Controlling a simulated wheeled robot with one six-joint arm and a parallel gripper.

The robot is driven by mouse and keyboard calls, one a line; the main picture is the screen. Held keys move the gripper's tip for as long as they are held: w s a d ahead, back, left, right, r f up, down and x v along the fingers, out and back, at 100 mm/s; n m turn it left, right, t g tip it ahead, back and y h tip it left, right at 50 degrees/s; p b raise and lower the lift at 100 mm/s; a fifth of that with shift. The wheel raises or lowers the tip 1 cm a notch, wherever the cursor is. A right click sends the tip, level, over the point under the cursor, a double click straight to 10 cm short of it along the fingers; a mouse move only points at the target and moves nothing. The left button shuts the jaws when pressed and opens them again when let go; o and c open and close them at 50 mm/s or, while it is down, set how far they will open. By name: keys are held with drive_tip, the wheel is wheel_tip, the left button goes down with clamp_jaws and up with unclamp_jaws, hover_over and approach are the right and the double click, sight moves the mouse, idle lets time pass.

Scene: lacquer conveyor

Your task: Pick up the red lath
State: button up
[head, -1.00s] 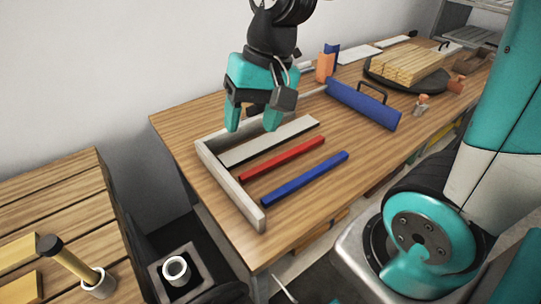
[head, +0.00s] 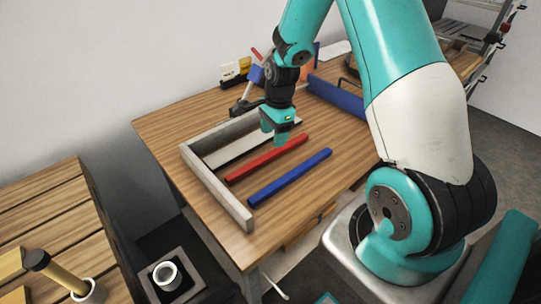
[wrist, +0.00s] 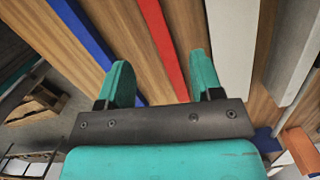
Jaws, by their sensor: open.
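The red lath (head: 268,158) lies on the wooden table between a white board and a blue lath (head: 290,177). It also shows in the wrist view (wrist: 163,45), where it runs between my two open fingers, nearer the right one. My gripper (head: 274,139) is open and empty, pointing down over the far part of the red lath. In the wrist view my gripper (wrist: 160,85) appears above the lath, with wood showing around it. I cannot tell the exact height of the fingertips.
A grey frame (head: 215,187) edges the left and back of the work area. The white board (head: 235,150) lies behind the red lath. A blue block with a dark handle (head: 338,97) stands to the right. Bare table lies in front of the blue lath.

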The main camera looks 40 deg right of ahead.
sight(270, 155)
drive_tip(key=shift+w+a+f+p, duration=0.1)
drive_tip(key=shift+a+f+p, duration=0.1)
drive_tip(key=shift+f, duration=0.95)
drive_tip(key=shift+s+a+f+p, duration=0.1)
drive_tip(key=shift+a+f+p, duration=0.05)
drive_tip(key=shift+f, duration=1)
drive_tip(key=shift+w+a+f+p, duration=0.1)
drive_tip(key=shift+a+f+p, duration=0.1)
drive_tip(key=shift+f, duration=0.95)
clamp_jaws()
